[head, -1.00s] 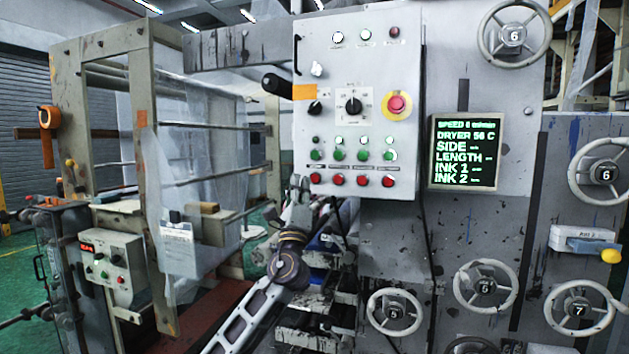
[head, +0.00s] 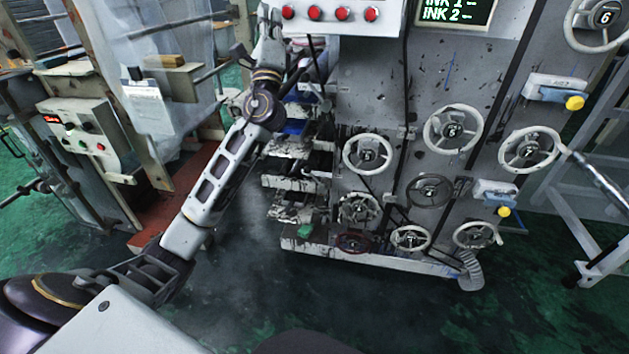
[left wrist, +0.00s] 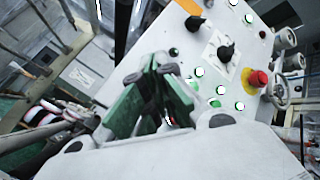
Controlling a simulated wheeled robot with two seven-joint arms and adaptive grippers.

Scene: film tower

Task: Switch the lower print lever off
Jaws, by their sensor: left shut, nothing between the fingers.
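Two levers with yellow knobs sit on the right part of the press's grey front in the head view. The lower print lever (head: 503,211) has its knob below the right part of a small white housing (head: 495,188), among the handwheels. The upper lever (head: 575,102) is higher and further right, with its knob at the right end of its housing. My left gripper (head: 270,22) is raised at the upper left of the press, beside the control panel and far from both levers. In the left wrist view its fingers (left wrist: 150,85) are shut and empty. My right gripper is out of view.
The control panel (head: 330,18) with red buttons is close to my left gripper. Several handwheels (head: 453,129) surround the lower lever. A pale metal frame (head: 600,255) stands at the right. The green floor (head: 400,310) in front of the press is clear.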

